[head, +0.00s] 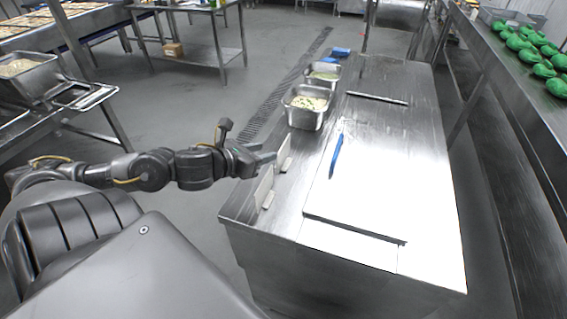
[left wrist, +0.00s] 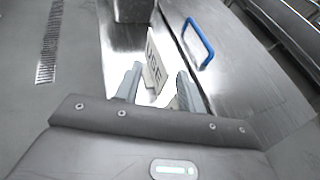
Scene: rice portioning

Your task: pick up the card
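Two small white cards stand upright on the left edge of the steel table in the head view: a nearer card (head: 264,188) and a farther card (head: 285,150). My left gripper (head: 268,158) is over that edge, close to the farther card. In the left wrist view, a white card (left wrist: 154,60) with dark lettering stands upright ahead of my open left gripper (left wrist: 158,85). It shows between the two fingers, with a gap on each side. Whether it is inside the grip or just beyond the fingertips, I cannot tell. My right gripper is not in view.
The steel table (head: 385,130) carries a blue handle-like item (head: 337,155), also in the left wrist view (left wrist: 198,42). Metal pans of food (head: 307,106) stand beyond the cards. Green items (head: 540,60) lie on the right counter. The table's front is mostly clear.

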